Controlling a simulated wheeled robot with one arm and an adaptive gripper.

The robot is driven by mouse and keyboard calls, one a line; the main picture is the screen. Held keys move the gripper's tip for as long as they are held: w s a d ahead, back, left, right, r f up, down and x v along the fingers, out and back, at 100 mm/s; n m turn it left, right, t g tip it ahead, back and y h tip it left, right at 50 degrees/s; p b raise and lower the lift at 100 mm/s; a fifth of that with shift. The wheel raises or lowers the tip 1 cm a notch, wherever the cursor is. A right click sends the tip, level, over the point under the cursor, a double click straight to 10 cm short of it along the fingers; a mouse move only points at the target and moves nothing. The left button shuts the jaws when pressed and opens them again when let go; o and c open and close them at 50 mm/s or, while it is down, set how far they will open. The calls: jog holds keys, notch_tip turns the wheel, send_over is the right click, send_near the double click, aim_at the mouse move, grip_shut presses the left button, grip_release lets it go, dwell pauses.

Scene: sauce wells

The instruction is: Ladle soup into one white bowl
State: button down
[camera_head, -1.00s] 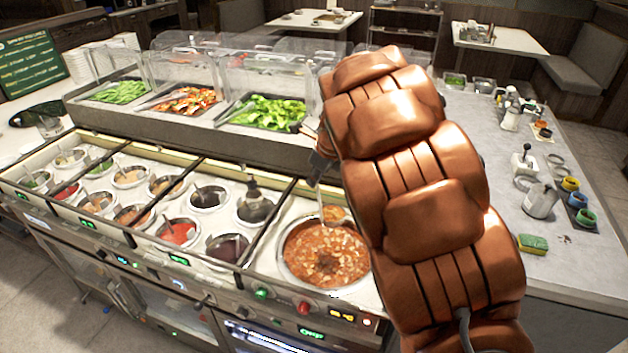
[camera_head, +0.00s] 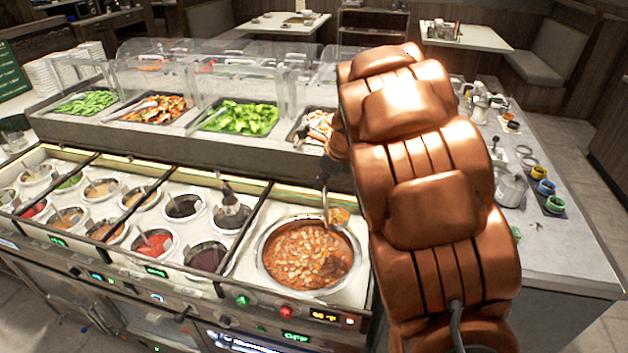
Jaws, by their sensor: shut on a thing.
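The soup pot (camera_head: 300,262) is a round metal well of chunky orange-red soup, set in the counter's right end. My gripper (camera_head: 328,172) shows partly at the left edge of my brown padded arm, above and behind the pot. It is shut on the ladle (camera_head: 325,197), whose handle hangs down from it. The ladle's bowl holds orange soup and hangs near the pot's upper right rim; its exact height is unclear. My arm hides part of the gripper and the area right of the pot. Stacked white dishes (camera_head: 62,72) stand at the far left; I cannot tell whether they are bowls.
Several sauce wells (camera_head: 155,243) with spoons lie left of the pot. Behind them is a raised shelf with trays of vegetables (camera_head: 240,118) under clear guards. The grey counter (camera_head: 570,255) on the right holds metal jugs and small coloured cups, with bare room near its front.

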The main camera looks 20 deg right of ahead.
jog(key=shift+s+d+b, duration=1.4)
jog(key=shift+s+d, duration=1.4)
jog(key=shift+d, duration=3.7)
jog(key=shift+s+d+b, duration=1.35)
jog(key=shift+s+d, duration=1.4)
jog(key=shift+d, duration=3.7)
jog(key=s+a+f+n+t+h+b, duration=0.1)
jog(key=s+a+f+t+h+b, duration=0.2)
jog(key=b, duration=1.2)
jog(key=s+a+f+n+t+h+b, duration=0.1)
jog(key=s+a+f+t+h+b, duration=0.2)
jog(key=f+b, duration=0.6)
jog(key=a+t+h+b, duration=0.1)
jog(key=a+b, duration=0.1)
jog(key=b, duration=0.4)
jog(key=shift+s+f+t, duration=0.15)
jog(key=shift+s+t, duration=0.15)
jog(key=shift+s, duration=0.1)
jog(key=shift+n, duration=0.3)
